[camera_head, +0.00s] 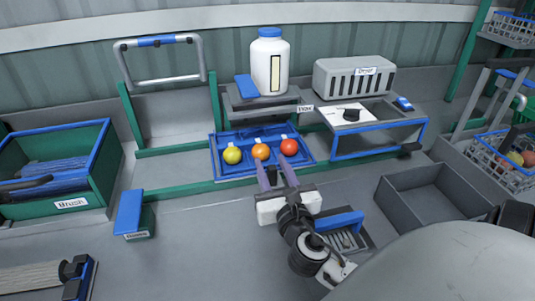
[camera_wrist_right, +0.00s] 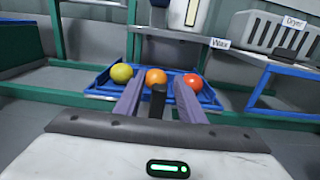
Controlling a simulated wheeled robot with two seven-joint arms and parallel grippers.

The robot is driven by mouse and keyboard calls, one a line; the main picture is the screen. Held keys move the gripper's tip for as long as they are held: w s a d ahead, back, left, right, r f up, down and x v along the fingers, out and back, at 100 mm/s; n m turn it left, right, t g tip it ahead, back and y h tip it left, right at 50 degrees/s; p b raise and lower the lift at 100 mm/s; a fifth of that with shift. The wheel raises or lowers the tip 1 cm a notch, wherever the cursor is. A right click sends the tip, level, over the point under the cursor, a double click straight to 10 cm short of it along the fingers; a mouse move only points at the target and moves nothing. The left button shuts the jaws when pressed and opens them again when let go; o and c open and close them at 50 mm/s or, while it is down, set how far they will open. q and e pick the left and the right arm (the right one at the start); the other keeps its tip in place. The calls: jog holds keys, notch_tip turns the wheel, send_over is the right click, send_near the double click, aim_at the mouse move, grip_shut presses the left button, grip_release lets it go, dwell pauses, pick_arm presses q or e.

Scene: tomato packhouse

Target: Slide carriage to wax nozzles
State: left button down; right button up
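The blue carriage (camera_head: 222,170) sits at the middle of the bench on the green rail, below the wax station. It holds a yellow-green tomato (camera_head: 232,155), an orange tomato (camera_head: 261,151) and a red tomato (camera_head: 289,147) in a row. The carriage also shows in the right wrist view (camera_wrist_right: 103,88). My right gripper (camera_head: 276,172) is at the carriage's near side, its two fingers apart. A short black post (camera_wrist_right: 157,101) stands between the fingers, with gaps on both sides. The "Wax" sign (camera_head: 305,108) is behind the carriage; I cannot make out the nozzles. My left gripper is not in view.
A white bottle (camera_head: 269,65) stands above the wax station. The dryer (camera_head: 354,78) is to its right. A green brush bin (camera_head: 98,172) is at the left. An empty grey bin (camera_head: 440,205) and a small blue-handled tray (camera_head: 345,222) lie right of my right gripper.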

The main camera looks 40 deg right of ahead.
jog(key=shift+x, duration=1.85)
grip_shut()
